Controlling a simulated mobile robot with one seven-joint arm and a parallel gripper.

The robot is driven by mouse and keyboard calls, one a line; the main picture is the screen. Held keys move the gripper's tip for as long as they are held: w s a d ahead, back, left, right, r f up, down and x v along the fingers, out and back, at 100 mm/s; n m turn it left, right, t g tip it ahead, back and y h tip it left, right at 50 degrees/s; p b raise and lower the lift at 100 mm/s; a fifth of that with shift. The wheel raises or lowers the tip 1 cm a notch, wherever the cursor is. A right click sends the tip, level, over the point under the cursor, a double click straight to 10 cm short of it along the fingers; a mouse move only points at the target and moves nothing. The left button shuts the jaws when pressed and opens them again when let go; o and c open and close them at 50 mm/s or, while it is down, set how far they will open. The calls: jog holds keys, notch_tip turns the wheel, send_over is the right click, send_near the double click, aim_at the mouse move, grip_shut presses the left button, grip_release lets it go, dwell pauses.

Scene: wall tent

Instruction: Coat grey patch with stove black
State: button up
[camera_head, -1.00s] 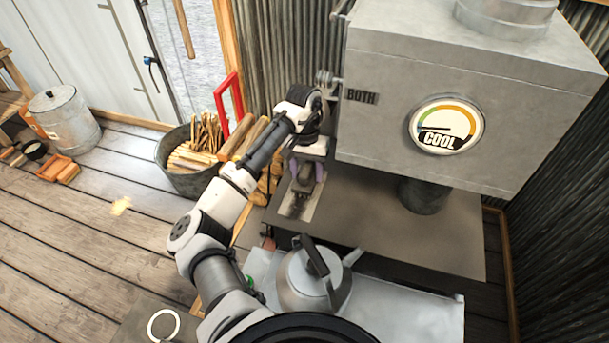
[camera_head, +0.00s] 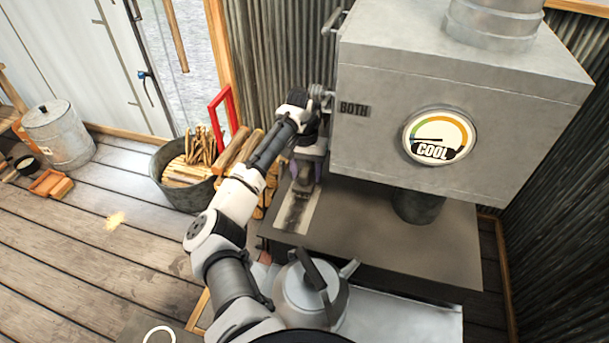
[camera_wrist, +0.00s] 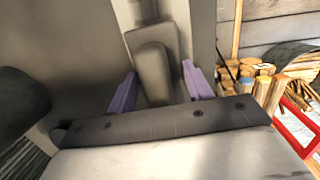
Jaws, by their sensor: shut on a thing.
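The pale grey patch (camera_head: 312,208) is a strip on the flat dark-grey stove top, left of the grey metal box. A black streak (camera_head: 295,211) runs along its middle, with pale margins on both sides. My gripper (camera_head: 306,177) is over the patch's far part, with purple fingers. In the wrist view my gripper (camera_wrist: 160,90) is shut on a dark grey-brown blocky tool (camera_wrist: 154,66), likely an applicator. The patch's pale margin (camera_wrist: 202,38) shows beside it. The tool's contact with the surface is hard to make out. No stove black container is identifiable.
A grey kettle (camera_head: 305,290) stands in front of the stove top. The grey metal box (camera_head: 455,85) with a COOL dial overhangs it closely at right. A firewood tub (camera_head: 178,190) and a red frame (camera_head: 222,110) are at left. Open plank floor lies farther left.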

aim_at(302, 175)
jog(key=shift+s, duration=0.1)
jog(key=shift+s+a, duration=0.3)
jog(key=shift+s, duration=0.5)
jog(key=shift+s+a, duration=0.25)
jog(key=shift+s, duration=0.55)
jog(key=shift+s+a, duration=0.3)
jog(key=shift+s, duration=0.55)
jog(key=shift+s+a, duration=0.25)
jog(key=shift+s, duration=0.55)
jog(key=shift+s+a, duration=0.3)
jog(key=shift+s, duration=0.55)
jog(key=shift+s+a, duration=0.25)
jog(key=shift+s, duration=0.6)
jog(key=shift+s+a, duration=0.25)
jog(key=shift+s, duration=0.6)
jog(key=shift+s+a, duration=0.25)
jog(key=shift+s, duration=0.55)
